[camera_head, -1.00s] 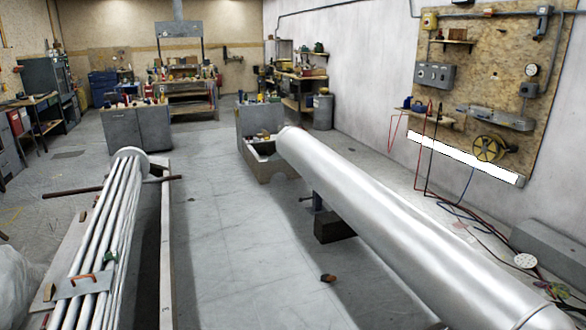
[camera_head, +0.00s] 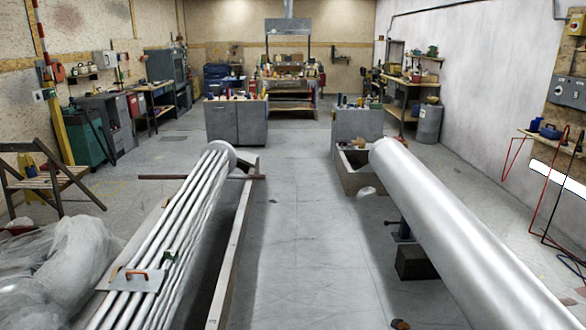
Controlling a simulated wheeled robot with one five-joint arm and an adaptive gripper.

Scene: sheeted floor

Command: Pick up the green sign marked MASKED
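A small green item with a pale patch (camera_head: 172,257) is on the bundle of pale pipes (camera_head: 190,215) at the lower left. It lies beside a metal plate with an orange-brown handle (camera_head: 135,278). It may be the green sign, but any lettering is too small to read. My gripper is not in view.
A large silver cylinder (camera_head: 450,230) lies along the right, with a dark block (camera_head: 415,262) under it. A clear floor aisle (camera_head: 300,240) runs between it and the pipes. Cabinets (camera_head: 237,122) stand ahead.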

